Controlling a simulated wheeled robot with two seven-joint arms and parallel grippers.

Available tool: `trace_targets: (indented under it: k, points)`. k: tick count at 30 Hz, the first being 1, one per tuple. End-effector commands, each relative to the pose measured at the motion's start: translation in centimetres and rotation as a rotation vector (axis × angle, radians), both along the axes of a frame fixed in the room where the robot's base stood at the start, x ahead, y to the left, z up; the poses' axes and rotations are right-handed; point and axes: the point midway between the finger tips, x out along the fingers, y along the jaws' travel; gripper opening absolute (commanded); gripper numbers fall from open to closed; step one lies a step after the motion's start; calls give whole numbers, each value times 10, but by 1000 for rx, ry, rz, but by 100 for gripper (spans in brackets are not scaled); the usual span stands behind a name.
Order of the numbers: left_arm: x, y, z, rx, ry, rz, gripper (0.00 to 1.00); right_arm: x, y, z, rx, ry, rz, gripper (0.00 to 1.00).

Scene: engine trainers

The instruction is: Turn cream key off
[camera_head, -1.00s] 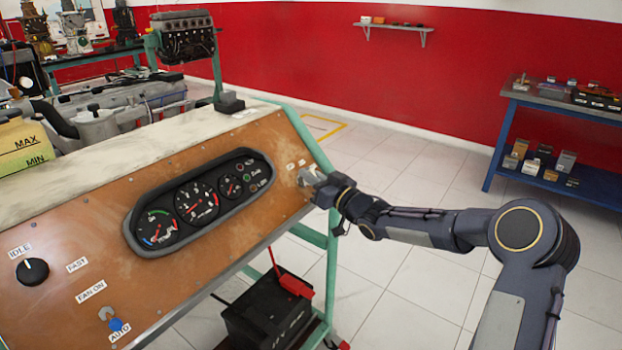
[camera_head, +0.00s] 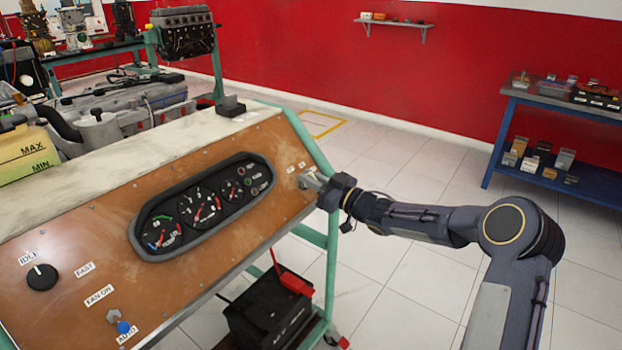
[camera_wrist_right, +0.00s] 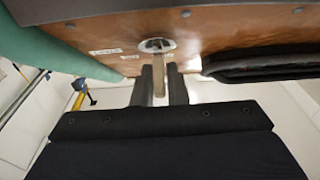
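The cream key (camera_wrist_right: 159,88) shows in the right wrist view as a narrow pale bar between my two dark fingers. It points toward a round metal switch (camera_wrist_right: 156,45) on the brown panel (camera_wrist_right: 190,45). My right gripper (camera_wrist_right: 162,85) appears closed on the key, one finger on each side with little or no gap. In the head view my right gripper (camera_head: 311,181) is at the panel's upper right corner, by two small white labels, and hides most of the switch and key. The key's turn angle is hard to tell. My left gripper is not in view.
A gauge cluster (camera_head: 203,206) sits left of my right gripper. A black knob (camera_head: 41,277) and a blue-tipped toggle (camera_head: 123,327) are at the panel's lower left. A black battery (camera_head: 270,308) stands below. The floor to the right is open before a blue table (camera_head: 560,105).

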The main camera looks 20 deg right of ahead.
Motion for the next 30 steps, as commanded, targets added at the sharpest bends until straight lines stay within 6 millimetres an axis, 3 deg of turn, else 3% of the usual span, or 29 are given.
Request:
trace_targets:
  k: [4,14,24,30]
  points:
    - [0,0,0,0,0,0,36,0,0,0,0,0,0,31]
    - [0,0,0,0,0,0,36,-3,-3,0,-1,1,-1,31]
    - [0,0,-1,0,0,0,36,-44,-37,-8,-2,2,-4,31]
    - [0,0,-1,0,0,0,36,-59,-47,-10,0,0,-1,31]
